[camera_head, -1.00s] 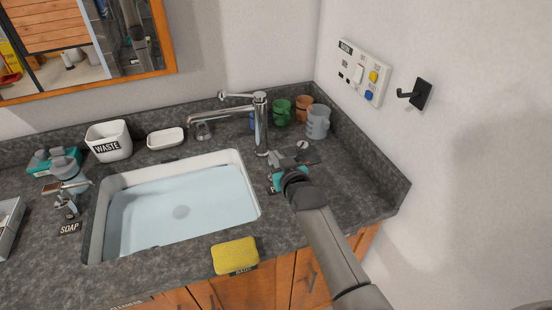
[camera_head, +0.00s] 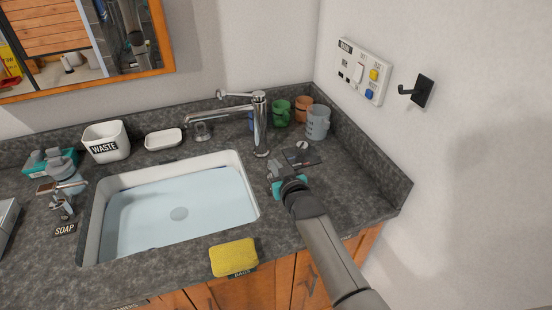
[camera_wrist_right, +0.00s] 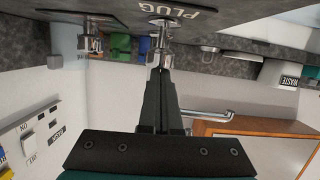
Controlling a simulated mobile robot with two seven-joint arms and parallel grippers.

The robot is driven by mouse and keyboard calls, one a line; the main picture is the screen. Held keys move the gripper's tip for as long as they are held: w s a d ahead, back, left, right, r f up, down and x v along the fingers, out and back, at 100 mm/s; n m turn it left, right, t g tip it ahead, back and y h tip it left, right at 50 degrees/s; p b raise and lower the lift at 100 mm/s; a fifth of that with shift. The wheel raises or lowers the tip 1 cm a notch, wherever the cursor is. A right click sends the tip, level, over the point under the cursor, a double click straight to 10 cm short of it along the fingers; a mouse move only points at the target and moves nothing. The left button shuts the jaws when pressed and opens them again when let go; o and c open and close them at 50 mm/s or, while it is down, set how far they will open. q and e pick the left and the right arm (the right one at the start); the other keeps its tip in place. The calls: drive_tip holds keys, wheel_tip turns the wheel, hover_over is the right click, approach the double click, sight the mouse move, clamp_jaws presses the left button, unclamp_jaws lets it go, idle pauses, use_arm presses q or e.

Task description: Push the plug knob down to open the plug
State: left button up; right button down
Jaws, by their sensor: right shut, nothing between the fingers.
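My right gripper (camera_head: 273,166) is shut and empty above the counter at the sink's right rim, in front of the faucet base. In the right wrist view, which is upside down, its closed fingers (camera_wrist_right: 157,62) point at a small chrome knob (camera_wrist_right: 162,23) beside the PLUG label (camera_wrist_right: 166,13). The fingertips overlap the knob's end in this view; I cannot tell whether they touch. In the head view my gripper mostly hides knob and label. My left gripper is out of view.
The chrome faucet (camera_head: 260,125) stands just behind my right gripper. A dark plate (camera_head: 303,158) with a round fitting lies to its right. Several cups, including a grey one (camera_head: 317,123), stand behind. A yellow sponge (camera_head: 233,257) lies at the front. The right counter is clear.

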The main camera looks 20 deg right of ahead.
drive_tip(key=s+r+p, duration=0.5)
drive_tip(key=s+r, duration=0.1)
drive_tip(key=s, duration=0.3)
drive_tip(key=shift+s+r, duration=0.3)
idle(0.6)
